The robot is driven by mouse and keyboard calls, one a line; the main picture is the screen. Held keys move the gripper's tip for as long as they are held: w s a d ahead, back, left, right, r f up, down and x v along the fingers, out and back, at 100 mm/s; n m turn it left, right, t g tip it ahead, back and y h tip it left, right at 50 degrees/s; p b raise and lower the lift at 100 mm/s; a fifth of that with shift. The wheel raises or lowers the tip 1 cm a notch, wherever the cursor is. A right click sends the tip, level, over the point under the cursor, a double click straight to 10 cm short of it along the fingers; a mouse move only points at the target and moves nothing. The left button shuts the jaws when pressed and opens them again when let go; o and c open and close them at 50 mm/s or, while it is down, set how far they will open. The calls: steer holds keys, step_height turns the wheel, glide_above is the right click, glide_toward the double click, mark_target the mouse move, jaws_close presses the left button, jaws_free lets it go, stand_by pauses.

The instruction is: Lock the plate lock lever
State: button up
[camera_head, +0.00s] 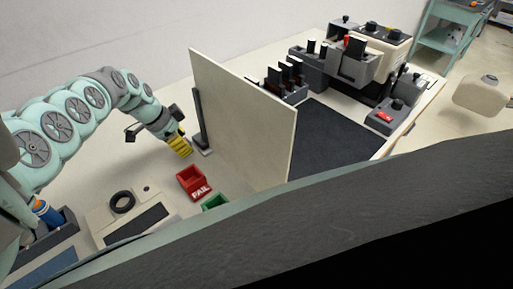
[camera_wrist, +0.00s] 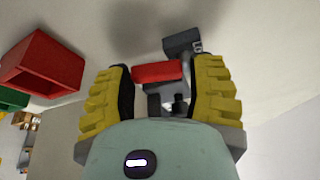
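My gripper (camera_head: 180,146) has yellow padded fingers and points down at the pale worktop, left of the upright board. In the wrist view my gripper (camera_wrist: 162,88) has its fingers spread wide apart. A red bar (camera_wrist: 157,73) shows in the gap, with a dark grey block (camera_wrist: 183,43) above it and grey parts below. The red bar may be the plate lock lever, but I cannot tell for sure. Its left end looks close to the left finger; contact is unclear. In the head view the gripper hides this spot.
An upright pale board (camera_head: 245,125) stands right of my gripper, with a black post (camera_head: 199,118) beside it. A red FAIL bin (camera_head: 192,183) and a green bin (camera_head: 215,202) sit nearer the front. Dark fixtures (camera_head: 310,70) and a black mat (camera_head: 335,140) lie beyond the board.

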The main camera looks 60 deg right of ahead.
steer(key=shift+s+f, duration=0.1)
steer(key=shift+s, duration=0.1)
steer(key=c, duration=0.4)
steer(key=shift+o, duration=0.2)
steer(key=shift+s+r+n+p, duration=0.2)
steer(key=shift+n+p, duration=0.5)
steer(key=shift+p, duration=0.35)
steer(key=shift+d+f+n+t+p, duration=0.25)
steer(key=shift+n+t+p, duration=0.2)
steer(key=shift+n, duration=0.25)
steer(key=o, duration=1.1)
steer(key=shift+s+d, duration=0.1)
steer(key=shift+d, duration=0.05)
steer(key=shift+o, duration=0.2)
